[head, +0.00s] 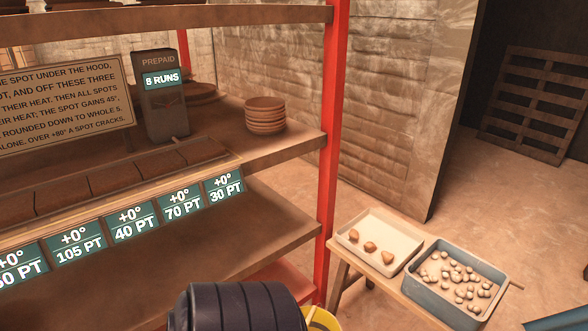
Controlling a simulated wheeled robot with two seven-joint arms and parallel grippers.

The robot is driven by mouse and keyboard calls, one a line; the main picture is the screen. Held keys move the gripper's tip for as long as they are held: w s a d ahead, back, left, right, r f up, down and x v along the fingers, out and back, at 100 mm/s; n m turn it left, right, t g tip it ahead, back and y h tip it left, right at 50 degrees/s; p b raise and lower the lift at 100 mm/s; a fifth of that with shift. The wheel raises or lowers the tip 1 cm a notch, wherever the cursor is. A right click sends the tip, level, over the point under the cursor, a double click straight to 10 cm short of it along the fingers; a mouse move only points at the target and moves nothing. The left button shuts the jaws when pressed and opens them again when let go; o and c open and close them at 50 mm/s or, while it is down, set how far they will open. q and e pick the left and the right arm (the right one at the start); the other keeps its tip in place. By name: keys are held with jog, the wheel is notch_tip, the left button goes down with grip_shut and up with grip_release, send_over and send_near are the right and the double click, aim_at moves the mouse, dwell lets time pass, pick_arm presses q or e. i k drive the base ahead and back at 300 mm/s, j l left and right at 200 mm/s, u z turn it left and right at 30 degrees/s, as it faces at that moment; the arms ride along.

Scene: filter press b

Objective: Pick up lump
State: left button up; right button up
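Up to three orange-brown lumps lie apart in a shallow cream tray (403,232) on a low wooden bench at the lower right. They are a left lump (354,235), a middle lump (370,247) and a right lump (388,257). Many small pale lumps (459,278) lie in a blue-grey tray (431,301) beside it. I cannot tell from the view which lump the task means. Neither of my grippers shows in the head view.
A shelf rack with a red post (331,150) stands left of the bench (343,256). It bears stacked bowls (265,115), a prepaid box (161,100) and several temperature labels. A dark ribbed cylinder (240,306) and a yellow rim (322,320) show at the bottom. Floor behind the bench is open.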

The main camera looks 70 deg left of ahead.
aim_at(353, 234)
jog(key=u, duration=1.85)
